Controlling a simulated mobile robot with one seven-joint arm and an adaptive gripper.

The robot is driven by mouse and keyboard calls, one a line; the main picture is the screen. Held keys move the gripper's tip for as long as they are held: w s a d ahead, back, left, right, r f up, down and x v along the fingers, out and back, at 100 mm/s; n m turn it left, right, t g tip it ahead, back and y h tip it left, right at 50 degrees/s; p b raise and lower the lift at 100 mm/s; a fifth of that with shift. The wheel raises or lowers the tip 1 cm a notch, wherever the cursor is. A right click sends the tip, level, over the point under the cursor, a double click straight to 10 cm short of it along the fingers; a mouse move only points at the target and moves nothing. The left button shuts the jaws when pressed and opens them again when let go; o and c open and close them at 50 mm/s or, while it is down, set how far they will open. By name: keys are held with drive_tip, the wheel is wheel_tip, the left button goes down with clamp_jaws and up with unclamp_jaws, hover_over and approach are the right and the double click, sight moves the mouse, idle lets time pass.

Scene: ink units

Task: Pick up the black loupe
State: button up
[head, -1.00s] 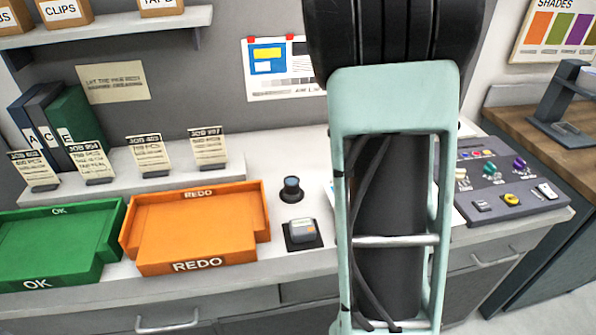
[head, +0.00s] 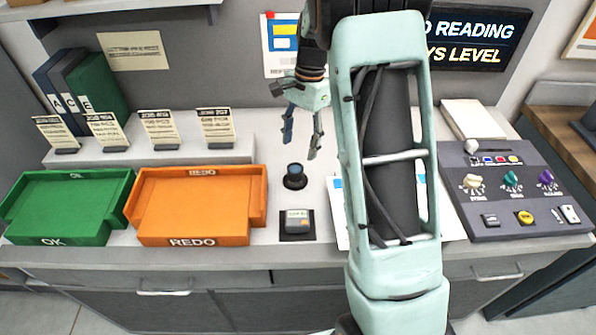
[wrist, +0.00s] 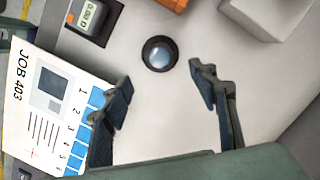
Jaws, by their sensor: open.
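The black loupe (head: 295,176) stands upright on the pale counter, right of the orange tray, with a bluish lens on top. In the wrist view the loupe (wrist: 160,54) lies ahead of and between the fingertips, apart from both. My gripper (head: 301,148) is open and empty, above and behind the loupe in the head view. Its two spread fingers also show in the wrist view (wrist: 160,90).
A small grey device (head: 297,222) on a black pad stands just in front of the loupe. The orange REDO tray (head: 200,240) is to the left, the green OK tray (head: 62,241) beyond it. A printed sheet (wrist: 50,112) lies near one finger. A control panel (head: 490,217) is at right.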

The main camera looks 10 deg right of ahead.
sight(295, 168)
drive_tip(key=f, duration=0.3)
drive_tip(key=a+f+p, duration=0.1)
drive_tip(key=f, duration=0.1)
drive_tip(key=s+f, duration=0.1)
drive_tip(key=f, duration=0.2)
drive_tip(key=shift+a+f, duration=0.25)
drive_tip(key=shift+f, duration=0.1)
drive_tip(key=shift+c, duration=0.7)
drive_tip(key=c, duration=1.1)
drive_tip(key=shift+r, duration=0.15)
